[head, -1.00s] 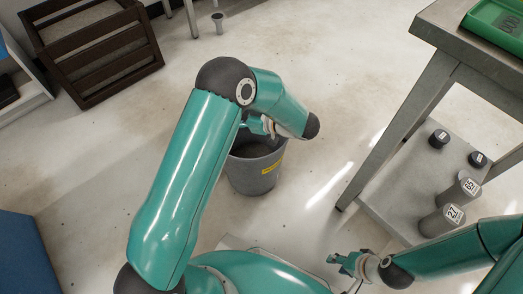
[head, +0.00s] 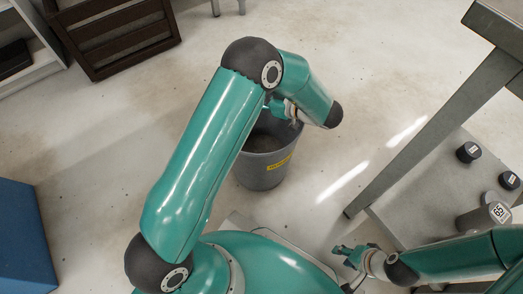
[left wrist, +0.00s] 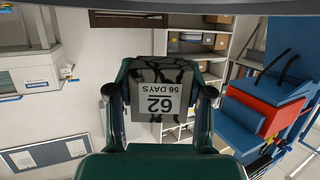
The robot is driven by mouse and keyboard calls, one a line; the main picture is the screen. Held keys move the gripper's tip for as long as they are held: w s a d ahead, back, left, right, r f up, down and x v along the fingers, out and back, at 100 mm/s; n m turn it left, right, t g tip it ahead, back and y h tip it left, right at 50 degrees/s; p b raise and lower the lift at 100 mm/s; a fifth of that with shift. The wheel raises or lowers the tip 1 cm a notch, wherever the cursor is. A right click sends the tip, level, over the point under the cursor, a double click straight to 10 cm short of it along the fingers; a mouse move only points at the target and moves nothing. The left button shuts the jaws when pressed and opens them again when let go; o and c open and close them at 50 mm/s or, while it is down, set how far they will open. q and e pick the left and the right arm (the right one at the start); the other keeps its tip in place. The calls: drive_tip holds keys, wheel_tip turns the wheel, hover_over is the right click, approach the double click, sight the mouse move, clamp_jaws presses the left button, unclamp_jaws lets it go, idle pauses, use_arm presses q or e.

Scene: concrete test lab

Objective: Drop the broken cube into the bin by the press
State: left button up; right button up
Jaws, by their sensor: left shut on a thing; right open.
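The broken cube (left wrist: 158,84) shows in the left wrist view as a grey block with black cracks and a label reading 62, 56 DAYS. My left gripper (left wrist: 159,98) is shut on it, one finger on each side. In the head view the left gripper (head: 277,104) is partly hidden by its arm, over the far rim of the bin; I cannot make out the cube there. The grey bin (head: 262,175) with a yellow label stands on the floor, its visible interior dark. My right gripper (head: 349,254) is open and empty at the lower right, apart from the bin.
A metal table (head: 440,125) stands at the right, with several dark-capped cylinders, one marked 65 (head: 489,215), on its low shelf. A dark slatted crate (head: 115,42) is at the upper left, a blue block (head: 24,235) at lower left. Floor left of the bin is clear.

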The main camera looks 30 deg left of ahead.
use_arm(q)
drive_tip(key=shift+f+b, duration=0.65)
drive_tip(key=shift+f, duration=0.25)
drive_tip(key=shift+r, duration=0.1)
drive_tip(key=o, duration=1.5)
wheel_tip(320, 180, up, 10)
drive_tip(key=shift+f, duration=0.1)
